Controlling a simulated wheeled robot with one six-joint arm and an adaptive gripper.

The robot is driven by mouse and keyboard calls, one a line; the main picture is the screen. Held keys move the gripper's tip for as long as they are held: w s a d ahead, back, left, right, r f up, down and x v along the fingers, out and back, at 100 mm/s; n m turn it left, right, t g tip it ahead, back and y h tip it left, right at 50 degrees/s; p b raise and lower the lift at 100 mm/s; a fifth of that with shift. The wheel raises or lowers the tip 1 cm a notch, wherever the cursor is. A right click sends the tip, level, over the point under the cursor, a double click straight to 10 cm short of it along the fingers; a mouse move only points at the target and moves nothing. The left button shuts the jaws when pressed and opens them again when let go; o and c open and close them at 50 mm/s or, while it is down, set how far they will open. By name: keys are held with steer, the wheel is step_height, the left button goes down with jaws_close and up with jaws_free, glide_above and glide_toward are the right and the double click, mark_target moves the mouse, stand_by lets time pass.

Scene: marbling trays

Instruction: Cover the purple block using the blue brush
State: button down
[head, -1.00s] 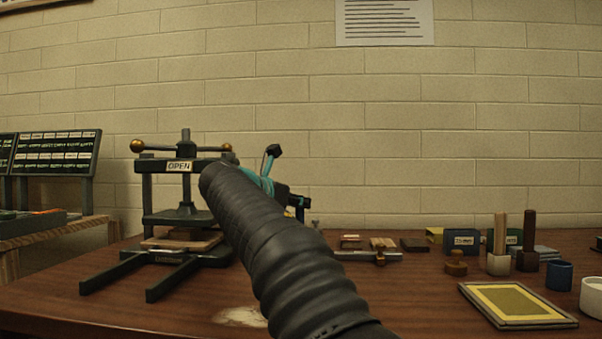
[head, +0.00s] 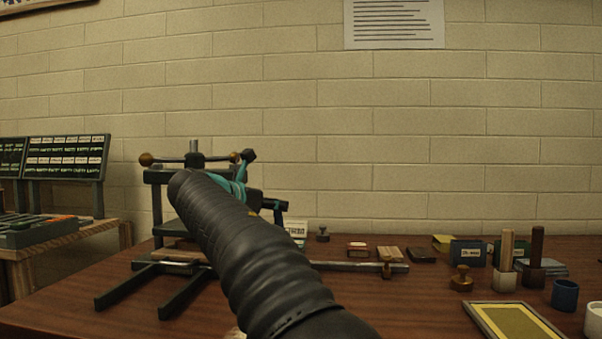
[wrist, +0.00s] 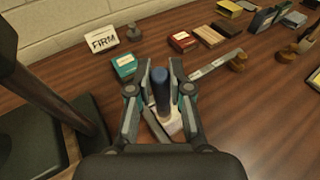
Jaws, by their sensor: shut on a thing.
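My gripper (wrist: 160,78) is shut on an upright blue handle, which I take as the blue brush (wrist: 161,92). Its pale, wide lower end shows below the fingers, over the brown table. I cannot tell whether it touches the table. In the head view my gripper is mostly hidden behind my dark arm, in front of the press. I cannot pick out a purple block in either view.
The press (head: 157,213) stands at left. A FIRM card (wrist: 104,41), a teal block (wrist: 124,66) and a red block (wrist: 182,41) lie beyond my gripper. Mid-table front is fairly clear.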

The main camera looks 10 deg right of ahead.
steer(key=shift+w+d+r, duration=0.1)
steer(key=shift+d+r, duration=0.1)
steer(key=shift+r, duration=2.65)
steer(key=shift+a, duration=0.1)
